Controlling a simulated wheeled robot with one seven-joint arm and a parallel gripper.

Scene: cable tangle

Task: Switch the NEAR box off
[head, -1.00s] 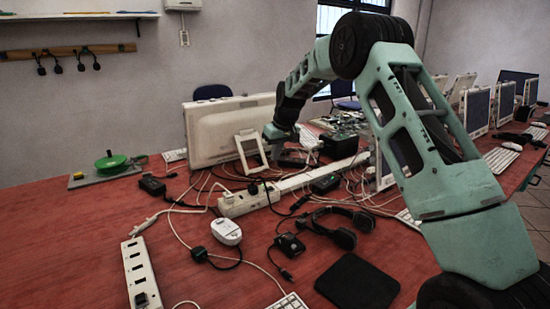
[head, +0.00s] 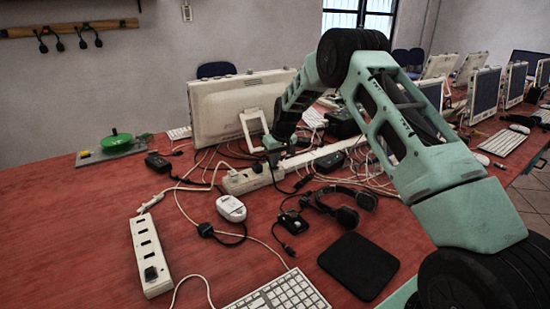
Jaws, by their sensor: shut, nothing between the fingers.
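The nearest white power strip (head: 149,250) lies at the front left of the red table, with several sockets and a small black part (head: 150,273) at its front end. I cannot tell the switch's position. A second white box (head: 243,181) lies further back, near the table's middle, with a dark plug on it and cables around it. My gripper (head: 274,162) is shut and empty, pointing down beside the right end of that second box. I cannot tell whether it touches anything. It is well behind and right of the nearest strip.
A long white strip (head: 325,153) runs behind my gripper, amid tangled cables. A white monitor (head: 228,110) stands behind. A white mouse-like device (head: 231,208), headphones (head: 346,205), a black pad (head: 357,265) and a keyboard (head: 282,293) lie in front. The table's left is mostly clear.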

